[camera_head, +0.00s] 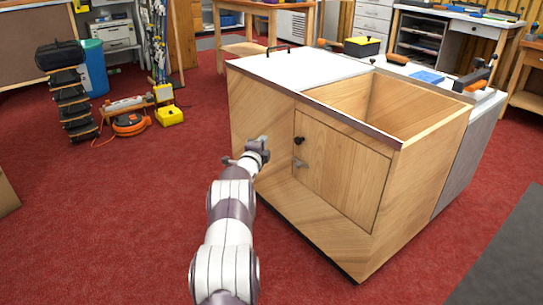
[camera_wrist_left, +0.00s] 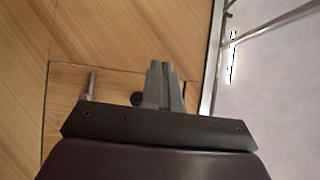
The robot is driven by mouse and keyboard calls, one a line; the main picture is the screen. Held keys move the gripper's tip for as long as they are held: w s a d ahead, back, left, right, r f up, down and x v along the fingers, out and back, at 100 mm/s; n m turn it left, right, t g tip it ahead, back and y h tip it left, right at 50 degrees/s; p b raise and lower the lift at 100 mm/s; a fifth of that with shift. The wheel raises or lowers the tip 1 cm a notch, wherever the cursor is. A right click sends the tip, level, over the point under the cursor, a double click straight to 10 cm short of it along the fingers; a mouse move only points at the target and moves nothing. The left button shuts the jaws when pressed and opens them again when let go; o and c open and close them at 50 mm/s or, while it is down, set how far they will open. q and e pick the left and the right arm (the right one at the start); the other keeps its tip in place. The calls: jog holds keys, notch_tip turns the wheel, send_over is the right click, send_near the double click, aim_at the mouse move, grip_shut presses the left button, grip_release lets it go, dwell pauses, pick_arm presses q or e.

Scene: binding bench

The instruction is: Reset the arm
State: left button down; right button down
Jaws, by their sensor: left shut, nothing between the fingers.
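My left arm (camera_head: 232,220) reaches up from the bottom of the head view toward the wooden cabinet. My left gripper (camera_head: 262,141) is shut and empty, in front of the cabinet's left part. In the left wrist view the gripper (camera_wrist_left: 160,68) shows its fingers together, with wood panels behind them. The cabinet door (camera_head: 342,170) looks closed and carries a dark knob (camera_head: 299,141) and a grey handle (camera_head: 300,163). In the wrist view the dark knob (camera_wrist_left: 137,99) is partly hidden beside the fingers. My right gripper is not seen.
The wooden cabinet (camera_head: 262,126) has a white top (camera_head: 300,66) and an open-topped compartment (camera_head: 400,99). An orange cable reel (camera_head: 131,124), a yellow box (camera_head: 169,116) and dark stacked trays (camera_head: 72,105) stand at left. Red floor (camera_head: 100,220) is clear left of my arm.

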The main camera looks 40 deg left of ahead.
pick_arm(q)
jog(key=shift+s+a+f+p, duration=0.15)
jog(key=shift+s+p, duration=0.15)
jog(key=shift+s, duration=0.65)
jog(key=shift+s+a+p, duration=0.2)
jog(key=shift+s+p, duration=0.15)
jog(key=shift+s, duration=0.6)
jog(key=shift+s+a+f+p, duration=0.15)
jog(key=shift+s+p, duration=0.15)
jog(key=shift+s, duration=0.65)
